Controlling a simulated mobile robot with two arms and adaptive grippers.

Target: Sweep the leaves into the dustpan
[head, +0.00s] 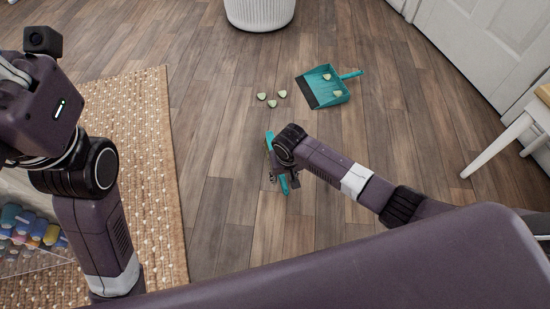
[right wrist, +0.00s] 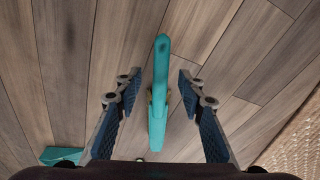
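A teal brush (head: 282,184) lies on the wooden floor, partly hidden under my right arm. My right gripper (head: 280,178) is over it. In the right wrist view the brush (right wrist: 159,100) lies between the two open fingers of my right gripper (right wrist: 159,84), with a gap on each side. A teal dustpan (head: 312,88) lies on the floor farther off, its handle to the right. Two pale green leaves (head: 337,93) are in it. Three more leaves (head: 272,104) lie on the floor left of the dustpan. My left arm shows, but its fingers are out of view.
A woven rug (head: 150,130) covers the floor at left. A white basket (head: 259,12) stands at the back. A white-legged piece of furniture (head: 497,143) and a white cabinet front (head: 490,45) are at right. A clear box of thread spools (head: 30,228) is at lower left.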

